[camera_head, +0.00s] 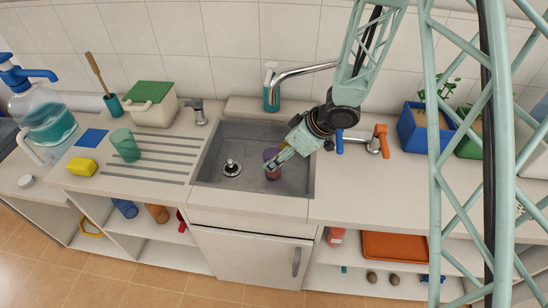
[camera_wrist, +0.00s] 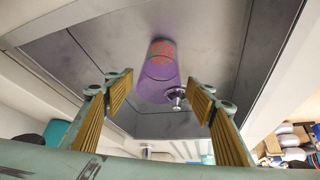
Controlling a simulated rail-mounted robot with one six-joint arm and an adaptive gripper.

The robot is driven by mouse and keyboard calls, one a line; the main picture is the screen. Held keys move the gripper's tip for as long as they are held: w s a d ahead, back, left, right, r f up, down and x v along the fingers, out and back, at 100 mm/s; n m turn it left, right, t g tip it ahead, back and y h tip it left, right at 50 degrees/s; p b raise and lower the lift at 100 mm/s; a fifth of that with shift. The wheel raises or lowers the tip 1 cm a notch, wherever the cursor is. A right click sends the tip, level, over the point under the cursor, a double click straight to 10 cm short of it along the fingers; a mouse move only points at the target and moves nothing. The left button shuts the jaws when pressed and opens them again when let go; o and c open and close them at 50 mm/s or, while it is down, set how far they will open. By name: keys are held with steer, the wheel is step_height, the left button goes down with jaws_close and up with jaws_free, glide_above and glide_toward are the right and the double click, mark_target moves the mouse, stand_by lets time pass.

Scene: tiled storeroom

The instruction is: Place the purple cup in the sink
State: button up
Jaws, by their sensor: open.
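The purple cup (camera_head: 271,155) is inside the grey sink (camera_head: 216,157), right of the drain plug (camera_head: 231,168). In the wrist view the cup (camera_wrist: 158,74) shows a red and green pattern and lies beyond the fingertips, in line with the gap between them. My gripper (camera_head: 278,159) is low over the sink, its fingers partly in front of the cup. In the wrist view its two yellow-padded fingers (camera_wrist: 159,98) stand wide apart, with clear space on both sides of the cup. The cup's base is hard to see.
A teal cup (camera_head: 125,145) and yellow sponge (camera_head: 82,167) are on the left counter. An orange-handled tap (camera_head: 381,141) and blue planter (camera_head: 423,132) are on the right.

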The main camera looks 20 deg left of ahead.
steer(key=p+v, duration=0.2)
steer(key=v, duration=0.6)
steer(key=shift+d+r+p, duration=0.25)
steer(key=shift+r+p, duration=0.1)
steer(key=shift+p, duration=0.05)
stand_by(0.5)
